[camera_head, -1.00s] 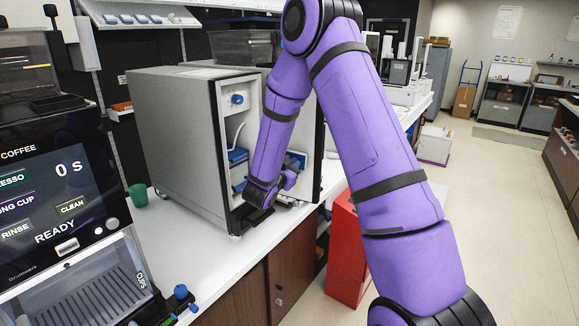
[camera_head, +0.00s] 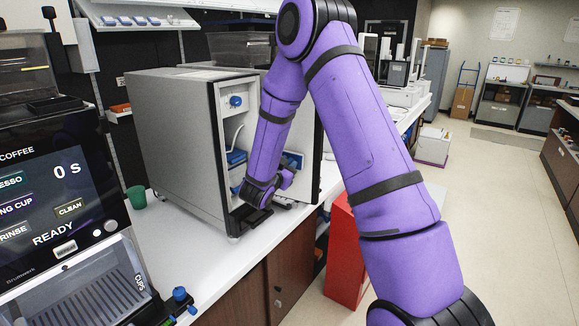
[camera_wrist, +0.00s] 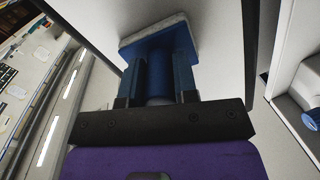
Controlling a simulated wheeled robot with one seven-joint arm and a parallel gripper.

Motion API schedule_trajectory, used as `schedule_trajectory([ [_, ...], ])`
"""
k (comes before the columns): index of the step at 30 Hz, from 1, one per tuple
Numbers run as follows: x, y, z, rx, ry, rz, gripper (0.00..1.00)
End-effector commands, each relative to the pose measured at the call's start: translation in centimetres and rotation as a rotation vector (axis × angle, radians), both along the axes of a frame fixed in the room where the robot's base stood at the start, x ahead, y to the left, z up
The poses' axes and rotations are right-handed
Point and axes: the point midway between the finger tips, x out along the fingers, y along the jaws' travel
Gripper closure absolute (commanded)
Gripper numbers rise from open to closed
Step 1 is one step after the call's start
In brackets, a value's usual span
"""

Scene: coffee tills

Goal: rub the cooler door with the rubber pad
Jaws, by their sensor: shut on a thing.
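The cooler (camera_head: 172,140) is a grey box on the white counter. Its front is open, and its door (camera_head: 317,150) stands swung out at the right, largely hidden by my arm. In the wrist view, the door's pale flat face (camera_wrist: 222,60) with a dark edge fills the middle. My gripper (camera_wrist: 160,78) is shut on the rubber pad (camera_wrist: 165,42), a blue block with a pale rim, held by its narrower grip. The pad lies at the pale face; whether it touches is hard to tell. In the head view, my wrist is in front of the opening and the fingers are unclear.
A coffee machine (camera_head: 60,200) stands at the left, with a green cup (camera_head: 137,196) behind it. A blue knob (camera_head: 236,101) is inside the cooler. A red cabinet (camera_head: 345,255) stands below at the right.

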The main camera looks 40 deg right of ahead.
Motion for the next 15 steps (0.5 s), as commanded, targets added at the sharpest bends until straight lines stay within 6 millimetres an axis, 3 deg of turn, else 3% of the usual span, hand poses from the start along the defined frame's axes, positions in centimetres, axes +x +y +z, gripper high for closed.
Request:
schedule_trajectory([
  [15,0.95,0.51,0.02,0.0,-0.001,0.001,0.92],
])
